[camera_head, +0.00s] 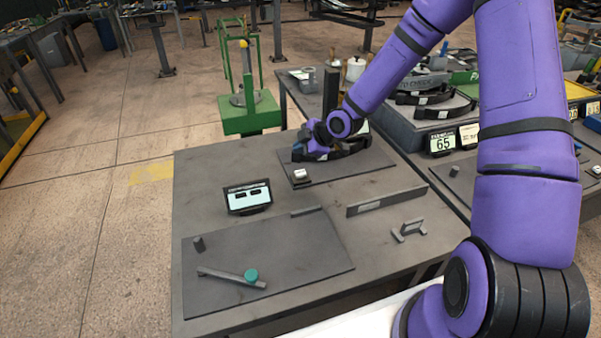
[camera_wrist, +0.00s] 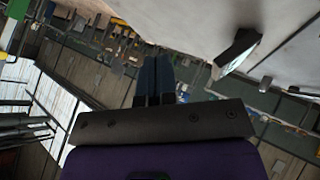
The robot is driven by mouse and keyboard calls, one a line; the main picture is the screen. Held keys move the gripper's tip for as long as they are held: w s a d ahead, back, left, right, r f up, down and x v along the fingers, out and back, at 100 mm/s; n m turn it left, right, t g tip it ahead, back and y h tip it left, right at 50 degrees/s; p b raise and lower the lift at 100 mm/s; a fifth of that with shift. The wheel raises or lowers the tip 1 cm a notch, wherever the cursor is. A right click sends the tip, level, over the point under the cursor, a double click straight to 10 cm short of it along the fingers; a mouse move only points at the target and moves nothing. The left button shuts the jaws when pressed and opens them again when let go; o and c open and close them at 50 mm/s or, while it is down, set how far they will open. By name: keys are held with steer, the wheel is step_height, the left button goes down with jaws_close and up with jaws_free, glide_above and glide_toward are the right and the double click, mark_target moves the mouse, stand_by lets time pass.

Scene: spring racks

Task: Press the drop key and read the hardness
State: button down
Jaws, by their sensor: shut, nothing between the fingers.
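A small dark block with a white top, which looks like the drop key (camera_head: 300,174), sits at the front left edge of a dark base plate (camera_head: 378,162) on the bench. A dark upright column (camera_head: 330,92) rises behind, and a dark curved piece (camera_head: 350,147) lies on the plate, partly hidden by my wrist. A small readout (camera_head: 247,196) stands to the left, its pale screen showing two dark dashes. My gripper (camera_head: 301,150) is above the plate, behind the key in the head view; its tips are hard to make out. In the wrist view its fingers (camera_wrist: 156,62) are together and empty.
On the bench lie a front mat (camera_head: 300,262) with a teal-knobbed lever (camera_head: 251,275), a long upright bar (camera_head: 386,200) and a small bracket (camera_head: 409,230). A green stand (camera_head: 250,115) is behind. A sign reading 65 (camera_head: 442,143) stands on the right-hand table.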

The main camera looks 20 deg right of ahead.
mark_target(300, 173)
steer(key=shift+f, duration=2.95)
steer(key=shift+f, duration=0.15)
steer(key=shift+f, duration=0.25)
steer(key=shift+f, duration=0.5)
stand_by(0.5)
stand_by(0.3)
steer(key=shift+r, duration=0.9)
steer(key=shift+r, duration=2.55)
